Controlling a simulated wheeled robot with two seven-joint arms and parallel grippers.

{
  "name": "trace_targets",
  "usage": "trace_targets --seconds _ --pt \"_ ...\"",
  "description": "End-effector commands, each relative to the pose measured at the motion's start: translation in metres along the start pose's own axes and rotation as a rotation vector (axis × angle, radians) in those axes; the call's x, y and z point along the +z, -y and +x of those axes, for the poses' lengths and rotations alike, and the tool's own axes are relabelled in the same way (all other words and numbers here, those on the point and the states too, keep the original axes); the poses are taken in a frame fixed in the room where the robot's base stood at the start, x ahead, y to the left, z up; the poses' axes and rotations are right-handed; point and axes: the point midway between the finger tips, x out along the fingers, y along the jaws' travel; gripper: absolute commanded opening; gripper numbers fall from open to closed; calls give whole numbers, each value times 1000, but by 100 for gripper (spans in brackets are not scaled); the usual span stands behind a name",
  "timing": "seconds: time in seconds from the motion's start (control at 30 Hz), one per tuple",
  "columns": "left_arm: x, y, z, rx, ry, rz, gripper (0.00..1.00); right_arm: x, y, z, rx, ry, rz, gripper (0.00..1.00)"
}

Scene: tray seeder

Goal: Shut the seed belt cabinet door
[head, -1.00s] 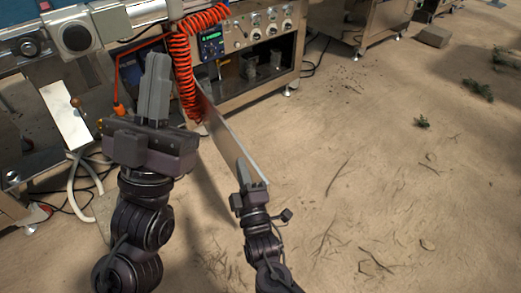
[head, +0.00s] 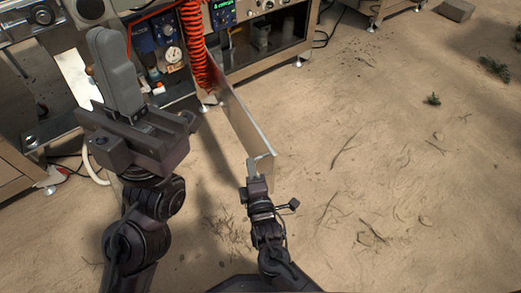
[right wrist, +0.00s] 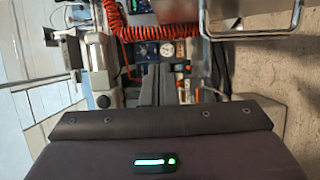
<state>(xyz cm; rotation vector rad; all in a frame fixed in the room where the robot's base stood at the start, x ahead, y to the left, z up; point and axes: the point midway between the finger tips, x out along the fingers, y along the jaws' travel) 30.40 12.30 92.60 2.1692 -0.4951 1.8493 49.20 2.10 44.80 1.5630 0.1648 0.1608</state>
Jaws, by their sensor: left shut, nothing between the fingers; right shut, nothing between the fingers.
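The seed belt cabinet door (head: 243,118) is a thin metal panel in the head view. It stands open, sticking out from the cabinet front toward me. My right gripper (head: 258,165) is shut and empty at the door's free near end, on its left side; I cannot tell whether it touches. In the right wrist view its dark fingers (right wrist: 150,86) are together. My left gripper (head: 108,45) is shut and empty, raised to the left of the door, in front of the cabinet. It hides part of the cabinet front.
A coiled red hose (head: 194,48) hangs by the door's hinge side. The cabinet opening shows a gauge (head: 174,55) and bottles. A control panel (head: 224,12) is above.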

Motion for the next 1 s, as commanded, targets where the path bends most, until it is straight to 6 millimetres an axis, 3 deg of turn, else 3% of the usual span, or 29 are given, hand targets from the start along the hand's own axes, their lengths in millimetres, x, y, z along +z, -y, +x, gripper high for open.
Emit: trace_targets --seconds 0.03,0.2,0.3,0.5,1.0 --pt "-2 0 -6 3 -20 1 0 0 2 15 8 2 1 0" --pt "-4 -1 -12 12 -52 4 0 0 2 50 6 1 1 0" --pt "-4 -1 -12 15 -56 5 0 19 1 51 4 3 -1 0" --pt "-3 -2 -13 18 -61 6 0 36 0 55 3 1 1 0" --pt "-3 -2 -13 19 -60 6 0 42 -1 56 3 -3 0 0"
